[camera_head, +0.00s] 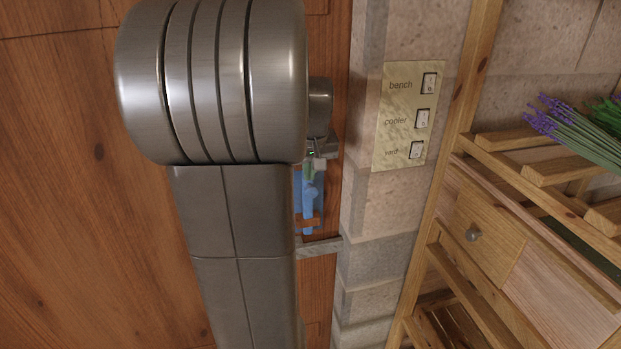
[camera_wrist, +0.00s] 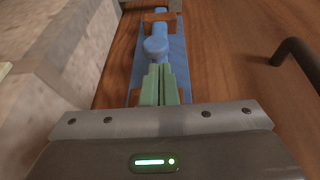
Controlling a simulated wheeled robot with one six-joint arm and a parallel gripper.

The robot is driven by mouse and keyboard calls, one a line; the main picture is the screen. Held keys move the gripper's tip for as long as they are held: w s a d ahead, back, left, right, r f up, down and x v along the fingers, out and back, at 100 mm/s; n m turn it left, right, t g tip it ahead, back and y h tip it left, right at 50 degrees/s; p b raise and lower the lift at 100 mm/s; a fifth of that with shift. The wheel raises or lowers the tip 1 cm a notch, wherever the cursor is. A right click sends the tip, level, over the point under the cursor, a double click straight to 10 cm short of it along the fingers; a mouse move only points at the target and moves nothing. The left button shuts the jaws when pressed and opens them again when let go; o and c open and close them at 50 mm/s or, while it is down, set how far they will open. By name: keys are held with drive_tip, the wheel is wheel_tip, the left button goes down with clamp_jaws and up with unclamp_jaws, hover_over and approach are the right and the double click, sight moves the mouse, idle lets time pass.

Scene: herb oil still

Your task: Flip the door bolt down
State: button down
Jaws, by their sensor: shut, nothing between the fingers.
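The door bolt is blue and sits on a blue backplate on the wooden door (camera_head: 90,200). In the head view the bolt (camera_head: 308,212) shows just right of my arm, partly hidden by it. In the wrist view the bolt (camera_wrist: 156,46) has a rounded knob in front of my fingertips. My gripper (camera_wrist: 161,70) has green fingers shut together with nothing between them. The fingertips are at or very close to the knob; I cannot tell if they touch. In the head view my gripper (camera_head: 311,170) is small and just above the bolt.
A wooden rack (camera_head: 500,230) with a drawer and lavender (camera_head: 575,128) is farther right. A dark handle (camera_wrist: 300,60) sticks out from the door in the wrist view.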

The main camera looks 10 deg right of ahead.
drive_tip(key=shift+w+d+f, duration=0.1)
drive_tip(key=shift+d+f, duration=0.05)
drive_tip(key=shift+f, duration=0.5)
drive_tip(key=shift+w+d+f, duration=0.1)
drive_tip(key=shift+f, duration=0.55)
drive_tip(key=shift+f, duration=0.1)
wheel_tip(320, 180, down, 6)
drive_tip(key=b, duration=0.4)
drive_tip(key=shift+f, duration=0.25)
drive_tip(key=shift+s, duration=0.1)
drive_tip(key=r+p, duration=0.2)
drive_tip(key=r, duration=0.1)
drive_tip(key=r+p, duration=0.1)
drive_tip(key=shift+s+a+r, duration=0.15)
drive_tip(key=shift+s+a, duration=0.05)
drive_tip(key=shift+a, duration=0.1)
wheel_tip(320, 180, up, 9)
hover_over(309, 197)
drive_tip(key=s, duration=0.5)
drive_tip(key=shift+w+a+r, duration=0.15)
drive_tip(key=shift+a, duration=0.15)
